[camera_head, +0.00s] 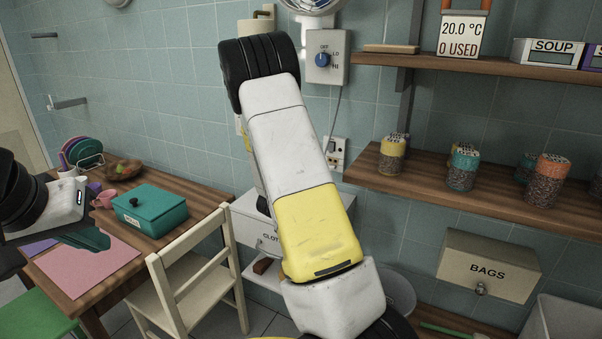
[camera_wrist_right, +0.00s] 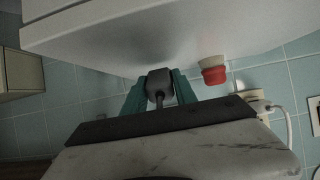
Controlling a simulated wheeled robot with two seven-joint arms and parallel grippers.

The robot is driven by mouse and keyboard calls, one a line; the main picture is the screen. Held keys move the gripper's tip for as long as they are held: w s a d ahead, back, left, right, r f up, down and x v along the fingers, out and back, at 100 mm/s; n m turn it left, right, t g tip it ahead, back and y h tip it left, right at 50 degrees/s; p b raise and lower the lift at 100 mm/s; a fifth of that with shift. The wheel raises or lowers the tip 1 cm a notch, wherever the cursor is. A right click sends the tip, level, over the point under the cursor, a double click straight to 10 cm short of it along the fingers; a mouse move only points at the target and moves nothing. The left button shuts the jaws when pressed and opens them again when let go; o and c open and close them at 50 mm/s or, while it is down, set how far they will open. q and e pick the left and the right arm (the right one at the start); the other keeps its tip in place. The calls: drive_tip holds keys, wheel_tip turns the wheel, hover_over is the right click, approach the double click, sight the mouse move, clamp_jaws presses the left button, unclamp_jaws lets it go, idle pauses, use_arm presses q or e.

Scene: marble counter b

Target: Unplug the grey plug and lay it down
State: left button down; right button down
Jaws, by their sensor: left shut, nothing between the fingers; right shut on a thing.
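The grey plug (camera_wrist_right: 159,83) shows in the right wrist view, between the two teal fingers of my right gripper (camera_wrist_right: 150,90), which is shut on it. Its dark cord runs back toward the camera. No socket face shows at the plug, so I cannot tell whether it touches one. In the head view my right arm hides the plug and the right gripper. My left gripper (camera_head: 92,239) is shut and empty, above the pink mat at the left.
A wall socket (camera_head: 338,152) is right of my right arm. A white surface (camera_wrist_right: 130,35) and a red-and-white object (camera_wrist_right: 213,71) are close to the right gripper. A teal box (camera_head: 150,208), a pink mat (camera_head: 92,268) and a chair (camera_head: 190,285) are at left. Shelves (camera_head: 470,195) stand right.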

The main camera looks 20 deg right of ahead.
drive_tip(key=shift+f, duration=0.7)
drive_tip(key=c, duration=0.9)
unclamp_jaws()
